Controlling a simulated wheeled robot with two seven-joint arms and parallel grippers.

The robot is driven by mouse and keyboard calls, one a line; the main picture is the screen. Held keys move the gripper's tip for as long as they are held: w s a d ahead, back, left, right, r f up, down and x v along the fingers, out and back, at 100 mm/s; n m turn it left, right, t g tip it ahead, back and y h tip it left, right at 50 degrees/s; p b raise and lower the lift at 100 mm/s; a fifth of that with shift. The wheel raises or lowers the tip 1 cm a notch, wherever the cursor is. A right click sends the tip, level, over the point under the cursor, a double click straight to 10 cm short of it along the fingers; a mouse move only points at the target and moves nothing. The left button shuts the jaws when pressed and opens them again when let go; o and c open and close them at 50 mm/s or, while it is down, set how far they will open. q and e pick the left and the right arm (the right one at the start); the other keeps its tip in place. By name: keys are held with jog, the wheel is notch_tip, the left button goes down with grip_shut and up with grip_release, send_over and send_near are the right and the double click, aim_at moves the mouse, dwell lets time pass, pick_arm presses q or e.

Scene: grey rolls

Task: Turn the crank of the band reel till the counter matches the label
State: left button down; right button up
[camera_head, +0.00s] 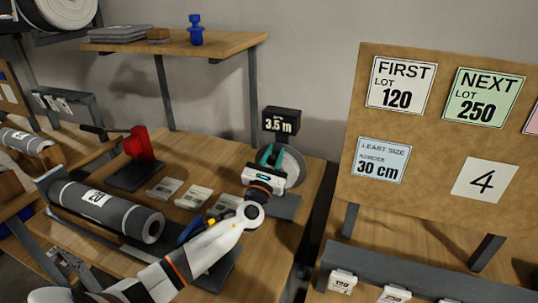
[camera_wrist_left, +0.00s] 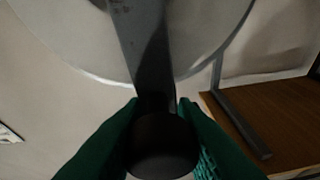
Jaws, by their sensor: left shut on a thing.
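The band reel (camera_head: 293,167) is a pale disc on a dark base at the right of the workbench. Its counter (camera_head: 279,125) above it reads 3.5 m. My left gripper (camera_head: 268,160) is at the front of the reel. In the left wrist view, its green fingers (camera_wrist_left: 162,128) are closed around the dark round crank handle (camera_wrist_left: 162,150). The crank arm (camera_wrist_left: 148,50) runs up from the handle across the pale reel disc (camera_wrist_left: 75,40). The gripper hides the crank in the head view. My right gripper is not seen.
A grey roll labelled 20 (camera_head: 112,212) lies at the bench's left. A red device (camera_head: 139,144) stands behind it, with several small tags (camera_head: 193,197) nearby. A board (camera_head: 440,130) at right carries signs: first lot 120, next lot 250, 30 cm and 4.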

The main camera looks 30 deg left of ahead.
pick_arm(q)
jog(key=shift+d+m+h, duration=0.35)
jog(key=shift+m+h, duration=0.05)
jog(key=shift+m, duration=0.2)
jog(key=shift+w, duration=0.1)
jog(key=c, duration=1.2)
grip_release()
jog(key=shift+f, duration=0.1)
jog(key=b+v, duration=0.2)
jog(key=v, duration=1)
